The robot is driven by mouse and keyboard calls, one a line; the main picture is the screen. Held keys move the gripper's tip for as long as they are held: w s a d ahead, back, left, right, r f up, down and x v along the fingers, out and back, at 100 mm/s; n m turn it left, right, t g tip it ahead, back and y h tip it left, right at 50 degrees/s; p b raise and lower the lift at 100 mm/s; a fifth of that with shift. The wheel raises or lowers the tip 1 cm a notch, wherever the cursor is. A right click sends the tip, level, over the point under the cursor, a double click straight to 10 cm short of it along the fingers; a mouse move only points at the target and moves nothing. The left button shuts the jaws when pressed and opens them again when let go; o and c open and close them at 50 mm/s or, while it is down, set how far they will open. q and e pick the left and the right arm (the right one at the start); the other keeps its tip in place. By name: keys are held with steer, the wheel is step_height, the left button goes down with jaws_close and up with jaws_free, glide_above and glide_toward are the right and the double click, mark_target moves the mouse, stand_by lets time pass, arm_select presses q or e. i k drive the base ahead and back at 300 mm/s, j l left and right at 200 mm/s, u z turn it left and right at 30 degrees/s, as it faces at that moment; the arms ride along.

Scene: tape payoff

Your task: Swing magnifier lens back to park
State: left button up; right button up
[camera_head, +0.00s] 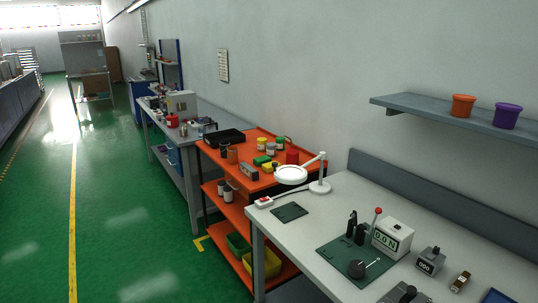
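The magnifier lens (291,174) is a round white ring with a bright face. It hangs over the left end of the white workbench, close to the orange cart. Its white arm (313,162) runs up to a post on a round white base (320,187) on the bench. A small white box with a red top (264,202) lies below and left of the lens. Neither of my grippers is in this view.
A green mat (325,259) with a digital readout box (392,238) and a red-knobbed lever (376,219) lies right of the lamp. A dark pad (289,212) lies nearer. The orange cart (262,185) stands beside the bench. A shelf (430,108) holds two tubs.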

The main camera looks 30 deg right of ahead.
mark_target(287, 174)
steer(key=i+z, duration=0.3)
steer(key=i+j+z, duration=0.3)
steer(key=i, duration=0.2)
steer(key=i+j+z, duration=0.15)
steer(key=i+z, duration=0.15)
steer(key=i+j+z, duration=0.2)
steer(key=z, duration=0.25)
steer(key=i+j+z, duration=0.65)
steer(key=z, duration=0.2)
